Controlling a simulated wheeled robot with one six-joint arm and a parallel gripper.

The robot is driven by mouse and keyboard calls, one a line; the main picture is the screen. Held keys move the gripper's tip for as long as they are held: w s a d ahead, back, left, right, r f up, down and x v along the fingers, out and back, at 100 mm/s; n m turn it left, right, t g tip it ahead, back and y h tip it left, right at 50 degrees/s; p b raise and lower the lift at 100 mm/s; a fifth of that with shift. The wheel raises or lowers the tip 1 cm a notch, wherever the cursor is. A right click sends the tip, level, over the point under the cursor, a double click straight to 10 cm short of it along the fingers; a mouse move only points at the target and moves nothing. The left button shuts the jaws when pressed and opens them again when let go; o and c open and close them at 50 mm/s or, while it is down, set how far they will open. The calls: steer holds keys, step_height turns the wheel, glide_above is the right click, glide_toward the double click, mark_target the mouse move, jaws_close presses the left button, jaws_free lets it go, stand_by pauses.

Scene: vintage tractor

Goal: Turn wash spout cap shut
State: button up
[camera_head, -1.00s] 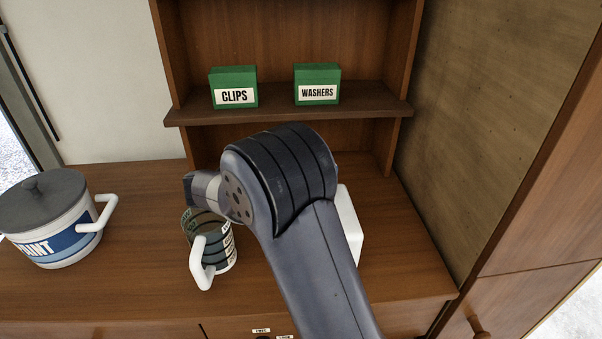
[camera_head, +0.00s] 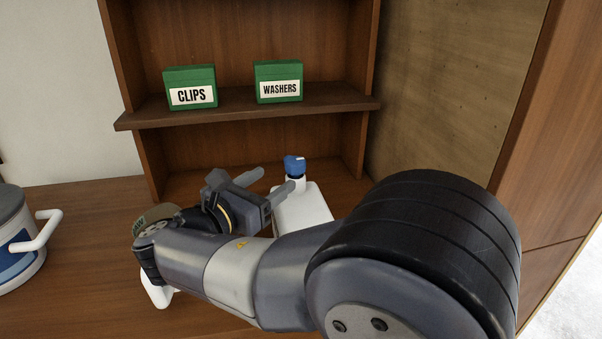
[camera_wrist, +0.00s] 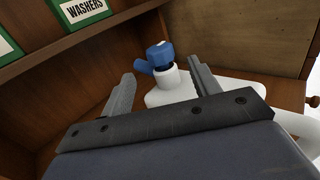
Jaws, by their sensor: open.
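The wash bottle (camera_head: 303,209) is white and stands upright on the wooden counter, behind my arm in the head view. Its blue spout cap (camera_head: 294,163) sits on top of the white neck. In the wrist view the blue cap (camera_wrist: 160,53) has a blue spout pointing left, above the white bottle (camera_wrist: 190,92). My gripper (camera_head: 267,182) is open and empty, its fingers extending toward the bottle. In the wrist view my gripper (camera_wrist: 160,80) has one finger on each side of the cap's direction, with the cap beyond the fingertips. Part of the bottle is hidden by my arm and gripper.
A mug (camera_head: 158,291) on the counter is mostly hidden behind my arm. A paint pot (camera_head: 14,243) stands at the left. Green boxes labelled CLIPS (camera_head: 190,86) and WASHERS (camera_head: 278,81) sit on the shelf (camera_head: 240,113) above. A wooden side wall rises at right.

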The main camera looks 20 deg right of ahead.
mark_target(302, 160)
steer(key=shift+s, duration=0.1)
steer(key=shift+d, duration=0.3)
steer(key=p+x, duration=0.2)
steer(key=x, duration=0.8)
steer(key=shift+w, duration=0.3)
steer(key=shift+a, duration=0.1)
steer(key=shift+c, duration=0.6)
steer(key=c, duration=0.9)
steer(key=shift+s+m+g+h+p, duration=0.1)
steer(key=shift+m+g+h+p, duration=0.4)
steer(key=shift+g, duration=0.3)
